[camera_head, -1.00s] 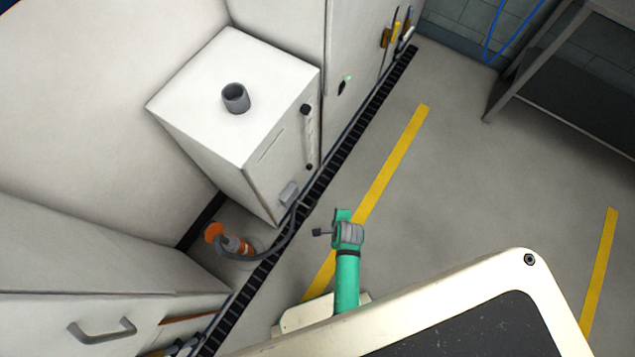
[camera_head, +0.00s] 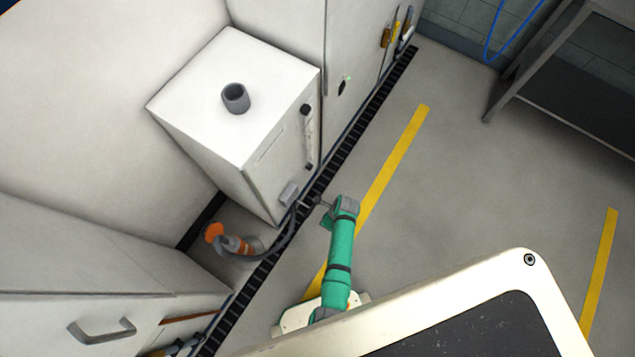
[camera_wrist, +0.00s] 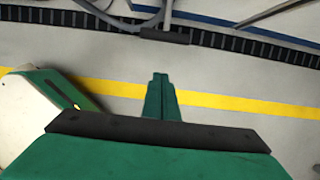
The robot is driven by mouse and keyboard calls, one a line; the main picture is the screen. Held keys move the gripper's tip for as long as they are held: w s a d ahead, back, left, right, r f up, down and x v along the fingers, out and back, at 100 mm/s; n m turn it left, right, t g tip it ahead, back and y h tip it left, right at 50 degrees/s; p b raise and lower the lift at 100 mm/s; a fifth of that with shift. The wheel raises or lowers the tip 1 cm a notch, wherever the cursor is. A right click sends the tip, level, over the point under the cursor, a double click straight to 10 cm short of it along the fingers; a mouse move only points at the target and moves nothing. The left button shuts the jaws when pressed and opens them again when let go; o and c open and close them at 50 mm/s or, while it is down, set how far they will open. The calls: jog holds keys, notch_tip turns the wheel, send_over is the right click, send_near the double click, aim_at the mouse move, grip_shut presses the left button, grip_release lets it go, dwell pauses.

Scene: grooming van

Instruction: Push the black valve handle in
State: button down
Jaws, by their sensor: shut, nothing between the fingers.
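The handle is too small and blurred there to tell apart.
A black slotted floor strip (camera_head: 345,150) runs along the cabinets. An orange-ended hose fitting (camera_head: 228,240) lies left of my arm. A grey cup (camera_head: 236,98) stands on the cabinet. Floor to the right is clear up to a metal table (camera_head: 570,80).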

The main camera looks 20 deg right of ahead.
aim_at(305, 205)
jog(key=shift+w+a+f, duration=0.4)
jog(key=shift+w+a, duration=0.3)
jog(key=shift+w, duration=0.2)
jog(key=shift+w+a+f, duration=0.35)
jog(key=shift+w+a, duration=0.35)
jog(key=shift+w, duration=0.15)
